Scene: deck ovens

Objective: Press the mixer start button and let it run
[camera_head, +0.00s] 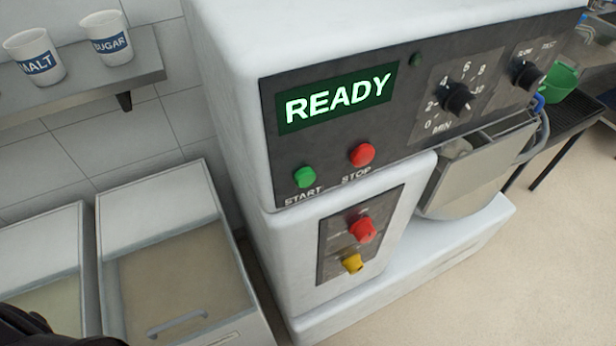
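The white mixer (230,60) fills the middle and right of the head view. Its dark control panel (410,125) carries a lit display (338,98) reading READY in green. The green start button (304,177) sits at the panel's lower left, above the word START. The red stop button (362,154) is just right of it. A minutes dial (457,97) and a slow/fast knob (527,75) are further right. Nothing touches the buttons. A black part of my own body shows at the lower left corner. Neither gripper's fingers are in view.
A lower panel holds a red knob (362,229) and a yellow knob (352,263). A metal bowl (470,175) is at the mixer's right. Lidded bins (178,262) stand at left, below a shelf (85,82) with salt (36,58) and sugar (106,38) cups. Floor at lower right is clear.

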